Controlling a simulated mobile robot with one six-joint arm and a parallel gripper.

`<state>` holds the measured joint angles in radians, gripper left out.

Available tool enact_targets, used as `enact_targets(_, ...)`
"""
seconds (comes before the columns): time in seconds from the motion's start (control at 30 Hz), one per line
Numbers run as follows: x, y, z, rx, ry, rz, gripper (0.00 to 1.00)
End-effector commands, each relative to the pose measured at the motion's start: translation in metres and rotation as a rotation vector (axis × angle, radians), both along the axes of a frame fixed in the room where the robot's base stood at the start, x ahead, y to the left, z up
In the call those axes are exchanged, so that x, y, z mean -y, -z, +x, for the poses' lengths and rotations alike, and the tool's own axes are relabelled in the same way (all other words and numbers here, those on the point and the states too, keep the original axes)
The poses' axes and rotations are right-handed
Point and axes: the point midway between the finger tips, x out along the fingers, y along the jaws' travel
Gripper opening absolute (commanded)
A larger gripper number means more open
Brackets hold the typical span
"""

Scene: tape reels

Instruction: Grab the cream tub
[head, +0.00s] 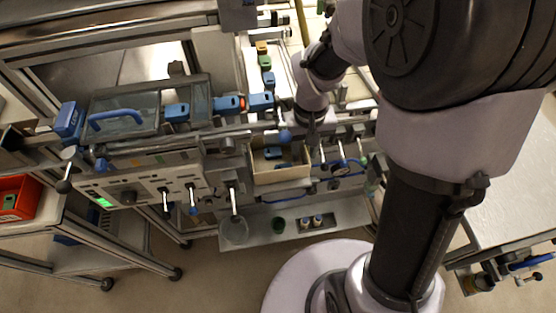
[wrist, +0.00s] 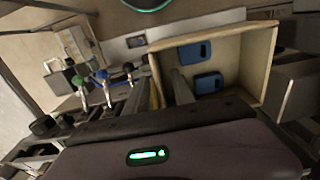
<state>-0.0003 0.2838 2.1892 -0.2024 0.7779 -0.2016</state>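The cream tub (head: 282,174) is an open rectangular box with pale walls, set among the equipment at the centre of the head view. It holds small blue pieces. In the wrist view the tub (wrist: 262,62) fills the upper right, with two blue pieces on its floor. My gripper (wrist: 168,86) is at the tub's left wall in that view, with one finger inside and the other near the wall's outer side. I cannot tell whether the fingers press on the wall. In the head view my gripper is largely hidden by my arm at the tub's back right.
Valve levers (head: 234,200) and a grey control box (head: 140,190) lie left of the tub. A lower tray (head: 262,232) with small vials runs below it. Blue and green reels or blocks (head: 266,78) line a rail behind. A red bin (head: 18,198) is far left.

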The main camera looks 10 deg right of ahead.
Motion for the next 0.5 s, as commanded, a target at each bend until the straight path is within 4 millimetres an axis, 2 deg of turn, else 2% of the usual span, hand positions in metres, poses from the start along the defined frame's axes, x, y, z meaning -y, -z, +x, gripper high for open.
enact_targets(0.07, 0.0, -0.0023, 0.0002, 0.001, 0.0, 0.0, 0.3)
enact_targets(0.1, 0.0, -0.0025, 0.0002, 0.001, 0.0, 0.0, 0.26)
enact_targets(0.23, 0.0, -0.0026, 0.0002, 0.001, 0.0, 0.0, 0.01)
enact_targets(0.5, 0.0, -0.0027, 0.0002, 0.001, 0.0, 0.0, 0.0)
